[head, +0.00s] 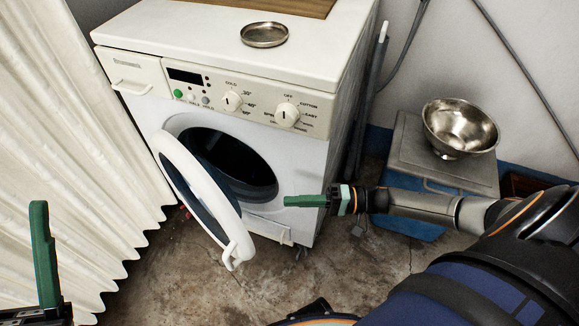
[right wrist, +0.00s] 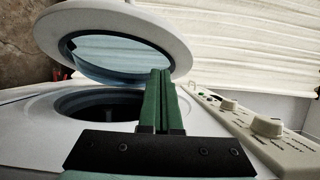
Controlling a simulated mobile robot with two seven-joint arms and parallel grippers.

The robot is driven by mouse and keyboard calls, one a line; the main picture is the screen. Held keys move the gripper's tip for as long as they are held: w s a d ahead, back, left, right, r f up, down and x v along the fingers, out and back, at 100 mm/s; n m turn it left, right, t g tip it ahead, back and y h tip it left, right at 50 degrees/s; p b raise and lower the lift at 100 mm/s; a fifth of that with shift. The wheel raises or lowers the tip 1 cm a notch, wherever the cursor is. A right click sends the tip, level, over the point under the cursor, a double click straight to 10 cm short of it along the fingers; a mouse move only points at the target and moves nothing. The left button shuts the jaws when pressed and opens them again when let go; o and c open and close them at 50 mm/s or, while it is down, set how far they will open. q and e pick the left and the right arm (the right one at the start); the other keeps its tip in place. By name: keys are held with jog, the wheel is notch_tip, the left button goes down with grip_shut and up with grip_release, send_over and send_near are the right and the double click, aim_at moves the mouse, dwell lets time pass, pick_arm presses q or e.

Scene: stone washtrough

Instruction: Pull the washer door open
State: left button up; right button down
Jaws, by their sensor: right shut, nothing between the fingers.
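The white washer (head: 230,125) stands against the back wall. Its round door (head: 195,190) is swung open toward the left, hinged on the left, and the dark drum opening (head: 235,165) shows behind it. My right gripper (head: 290,201) is at the right side of the opening, in front of the washer front, apart from the door. It is shut with nothing between its green fingers; in the right wrist view the fingers (right wrist: 161,98) lie together, with the open door (right wrist: 125,40) beyond them. My left gripper (head: 42,255) shows at the lower left edge, only one green finger clearly visible.
A white curtain (head: 70,140) hangs left of the washer, close to the open door. A metal bowl (head: 460,128) sits on a grey stand at the right. A small metal dish (head: 264,35) lies on the washer top. Bare concrete floor (head: 180,270) lies in front.

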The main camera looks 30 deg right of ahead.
jog(key=w+a+b, duration=0.1)
jog(key=w+a, duration=0.1)
jog(key=a, duration=0.8)
jog(key=shift+w, duration=0.4)
jog(key=shift+a, duration=0.1)
